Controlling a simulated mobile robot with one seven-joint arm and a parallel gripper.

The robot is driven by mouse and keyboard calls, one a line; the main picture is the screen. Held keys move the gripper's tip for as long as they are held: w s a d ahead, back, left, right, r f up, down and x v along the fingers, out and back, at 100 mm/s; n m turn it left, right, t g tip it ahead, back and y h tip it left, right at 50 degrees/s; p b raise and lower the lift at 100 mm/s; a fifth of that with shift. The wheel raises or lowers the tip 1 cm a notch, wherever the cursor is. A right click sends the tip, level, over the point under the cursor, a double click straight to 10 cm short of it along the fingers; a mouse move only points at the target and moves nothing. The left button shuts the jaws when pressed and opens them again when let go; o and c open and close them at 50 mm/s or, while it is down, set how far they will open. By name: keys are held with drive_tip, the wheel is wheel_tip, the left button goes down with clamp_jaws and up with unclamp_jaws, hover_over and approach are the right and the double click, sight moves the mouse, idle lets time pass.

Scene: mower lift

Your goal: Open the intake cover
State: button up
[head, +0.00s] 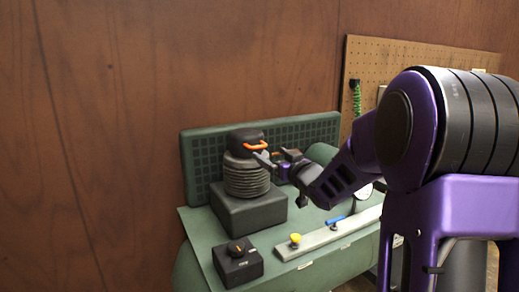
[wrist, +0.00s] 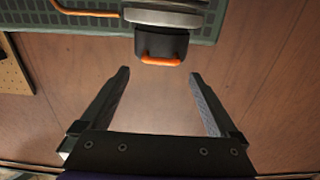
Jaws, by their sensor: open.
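The intake cover (head: 246,138) is a dark cap with an orange handle (head: 256,146), shut on top of a grey ribbed cylinder (head: 246,178). My gripper (head: 267,159) is open and empty, close to the right of the cover at about handle height. In the wrist view the cover (wrist: 148,45) and its orange handle (wrist: 161,61) lie just past my open fingertips (wrist: 160,74), roughly centred between them. The fingers do not appear to touch the handle.
The cylinder stands on a dark block (head: 249,210) on a green bench (head: 205,232) before a green grid panel (head: 313,130). A dark knob box (head: 238,262) and a pale strip with a yellow knob (head: 295,238) and blue lever (head: 335,221) are in front. A pegboard (head: 420,62) hangs behind.

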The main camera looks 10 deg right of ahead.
sight(261, 147)
drive_tip(key=x, duration=0.7)
drive_tip(key=shift+w+a, duration=0.1)
drive_tip(key=shift+w, duration=0.25)
drive_tip(key=shift+c, duration=0.3)
clamp_jaws()
